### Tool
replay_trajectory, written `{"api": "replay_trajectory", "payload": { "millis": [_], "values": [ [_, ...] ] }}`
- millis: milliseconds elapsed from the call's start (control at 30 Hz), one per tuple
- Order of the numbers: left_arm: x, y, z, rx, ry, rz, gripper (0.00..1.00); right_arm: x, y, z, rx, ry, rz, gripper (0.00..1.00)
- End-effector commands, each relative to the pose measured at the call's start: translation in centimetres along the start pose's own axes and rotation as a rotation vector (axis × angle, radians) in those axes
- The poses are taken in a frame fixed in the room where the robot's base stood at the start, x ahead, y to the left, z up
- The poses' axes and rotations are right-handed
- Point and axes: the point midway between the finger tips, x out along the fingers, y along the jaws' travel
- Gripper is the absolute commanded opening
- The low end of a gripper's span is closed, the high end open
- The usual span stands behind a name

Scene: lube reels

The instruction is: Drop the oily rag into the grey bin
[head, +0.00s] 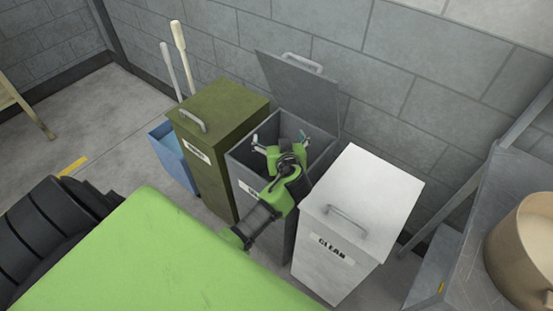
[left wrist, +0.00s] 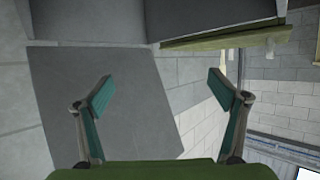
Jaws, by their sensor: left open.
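The grey bin (head: 264,173) stands in the middle of a row of bins in the head view, its lid (head: 300,88) raised against the wall. My left gripper (head: 279,138) is over its mouth, fingers spread. In the left wrist view, the left gripper (left wrist: 160,85) is open with nothing between its fingers. A flat grey panel (left wrist: 85,90) shows beyond them. I do not see the oily rag in either view. Much of the bin's inside is hidden by my gripper and arm. My right gripper is not in view.
A closed olive bin (head: 228,112) stands left of the grey bin, and a closed white bin marked CLEAN (head: 380,200) stands right. A blue container (head: 176,160) with long handles is farther left. A metal table (head: 485,210) with a tan tub (head: 520,250) is at right.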

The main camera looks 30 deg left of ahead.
Motion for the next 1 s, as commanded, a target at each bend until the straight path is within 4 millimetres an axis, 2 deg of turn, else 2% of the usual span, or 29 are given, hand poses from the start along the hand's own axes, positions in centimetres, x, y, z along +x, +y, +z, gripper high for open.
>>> {"api": "replay_trajectory", "payload": {
  "millis": [33,200,400,600,1000],
  "values": [
    [-1.3,0.1,0.2,-0.001,-0.002,0.004,0.88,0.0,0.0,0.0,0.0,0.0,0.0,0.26],
    [-4.9,0.1,0.2,-0.002,-0.002,0.003,0.88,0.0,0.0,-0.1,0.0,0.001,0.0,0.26],
    [-7.9,0.1,0.1,0.0,0.0,0.002,0.88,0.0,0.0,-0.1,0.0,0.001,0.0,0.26],
    [-8.8,0.0,0.0,0.001,0.0,0.0,0.88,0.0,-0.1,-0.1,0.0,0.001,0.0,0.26],
    [-8.8,0.0,0.0,0.001,0.0,0.0,0.88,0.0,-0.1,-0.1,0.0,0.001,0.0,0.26]
  ]
}}
